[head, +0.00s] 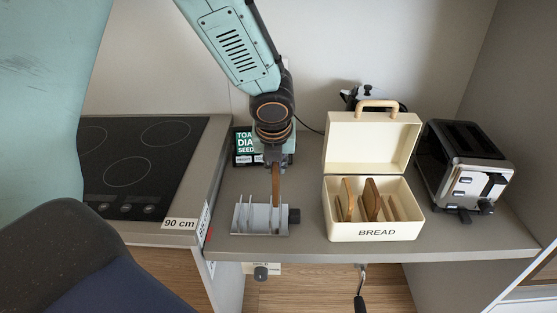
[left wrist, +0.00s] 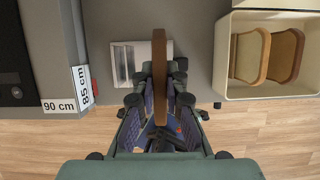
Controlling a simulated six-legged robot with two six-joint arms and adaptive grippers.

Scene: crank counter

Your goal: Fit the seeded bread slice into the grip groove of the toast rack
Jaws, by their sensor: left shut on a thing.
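The toast rack (head: 243,230) is a small grey metal stand with upright dividers and a dark knob on its right side, near the counter's front edge. My left gripper (head: 275,163) points down above it, shut on a brown bread slice (head: 276,190). The slice hangs upright, edge-on to the head view, over the right part of the rack. I cannot tell whether its lower edge is inside a groove. In the left wrist view the slice (left wrist: 159,75) stands between the fingers (left wrist: 159,95), and the rack (left wrist: 118,65) shows mostly to its left.
An open cream bread box (head: 340,229) with several slices stands to the right, with a toaster (head: 463,170) beyond it. A dark toast sign (head: 243,147) stands behind the rack. A black cooktop (head: 130,165) lies left. A crank handle (head: 361,290) hangs below the counter.

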